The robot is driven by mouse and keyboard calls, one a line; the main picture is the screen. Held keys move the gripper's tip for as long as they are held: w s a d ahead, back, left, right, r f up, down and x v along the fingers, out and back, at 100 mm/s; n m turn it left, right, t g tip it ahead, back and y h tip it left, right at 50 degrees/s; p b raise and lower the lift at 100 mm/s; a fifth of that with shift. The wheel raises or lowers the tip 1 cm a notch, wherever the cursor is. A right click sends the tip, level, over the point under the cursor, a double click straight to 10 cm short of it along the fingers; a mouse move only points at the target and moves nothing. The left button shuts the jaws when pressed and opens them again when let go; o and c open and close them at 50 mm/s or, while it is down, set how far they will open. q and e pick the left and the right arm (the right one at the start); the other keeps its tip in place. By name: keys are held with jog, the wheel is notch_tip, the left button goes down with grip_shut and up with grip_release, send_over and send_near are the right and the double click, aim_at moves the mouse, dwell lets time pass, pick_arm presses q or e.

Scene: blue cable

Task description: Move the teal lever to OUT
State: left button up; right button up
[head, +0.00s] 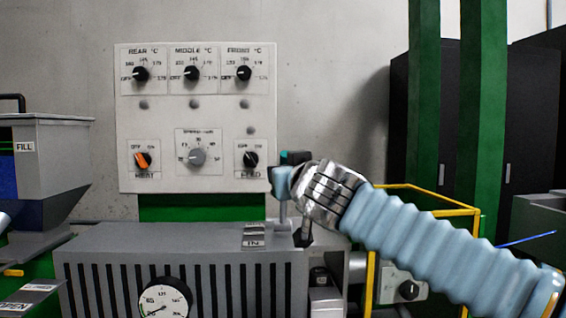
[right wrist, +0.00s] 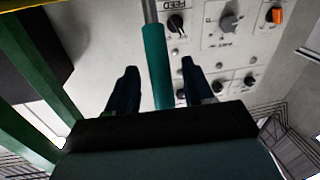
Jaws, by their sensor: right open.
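The teal lever (right wrist: 155,65) shows in the right wrist view as a teal grip on a grey rod, standing between the two dark fingers of my right gripper (right wrist: 159,72). The fingers are apart, one on each side of the grip; I cannot tell whether either touches it. In the head view my right gripper (head: 284,177) is at the right of the white control panel, and only a small bit of teal (head: 284,155) shows at its top. An IN plate (head: 254,236) lies on the grey machine top, left of the lever rod. No OUT label is readable.
The white control panel (head: 185,112) with several knobs stands just behind the lever. A grey slatted housing (head: 215,275) with a round gauge (head: 163,302) is below. A yellow frame (head: 470,212) and green posts (head: 424,110) stand to the right.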

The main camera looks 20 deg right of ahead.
jog(key=shift+w+d+p, duration=0.2)
jog(key=shift+w+p, duration=0.25)
jog(key=shift+w, duration=1.5)
grip_shut()
